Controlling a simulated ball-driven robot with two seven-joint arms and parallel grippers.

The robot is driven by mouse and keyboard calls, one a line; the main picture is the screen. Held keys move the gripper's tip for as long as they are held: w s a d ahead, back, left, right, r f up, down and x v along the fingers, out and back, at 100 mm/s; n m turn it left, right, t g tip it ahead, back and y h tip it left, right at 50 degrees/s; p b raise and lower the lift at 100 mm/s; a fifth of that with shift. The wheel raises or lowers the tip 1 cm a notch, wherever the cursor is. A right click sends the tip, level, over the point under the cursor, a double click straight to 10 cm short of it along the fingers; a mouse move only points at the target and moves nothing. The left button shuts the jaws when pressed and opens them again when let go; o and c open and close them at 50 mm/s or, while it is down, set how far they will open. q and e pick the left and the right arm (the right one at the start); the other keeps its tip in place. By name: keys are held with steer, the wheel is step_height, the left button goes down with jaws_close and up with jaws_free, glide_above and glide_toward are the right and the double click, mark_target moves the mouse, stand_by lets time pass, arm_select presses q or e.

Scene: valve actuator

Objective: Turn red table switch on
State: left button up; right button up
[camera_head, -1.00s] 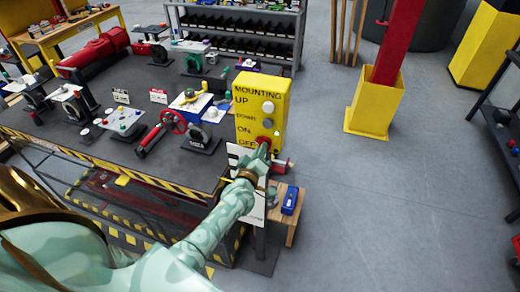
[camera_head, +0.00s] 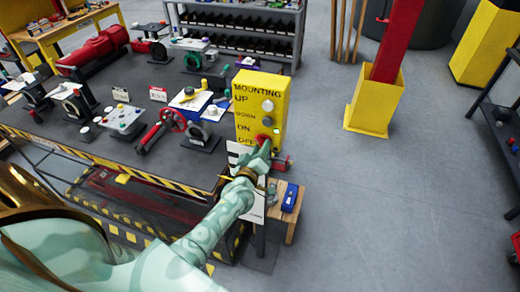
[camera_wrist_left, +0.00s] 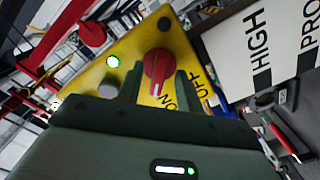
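The red switch (camera_head: 263,138) is a rotary knob low on the front of a yellow control box (camera_head: 259,97) at the table's right corner. My left gripper (camera_head: 264,149) is right at the knob. In the left wrist view its two dark fingers (camera_wrist_left: 158,88) stand apart on either side of the red knob (camera_wrist_left: 157,65). I cannot tell whether they touch it. The knob's white mark points down towards the "ON" lettering, with "OFF" to its right. My right gripper is not in view.
The dark table (camera_head: 95,148) holds several valves and a red handwheel (camera_head: 172,120) left of the box. A wooden stool (camera_head: 290,225) with a blue item (camera_head: 290,197) stands below the box.

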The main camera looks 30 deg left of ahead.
arm_select(q)
steer(key=shift+s, duration=0.1)
steer(key=v, duration=1.6)
steer(key=shift+d+b, duration=0.2)
steer(key=shift+b, duration=0.25)
steer(key=shift+r, duration=0.1)
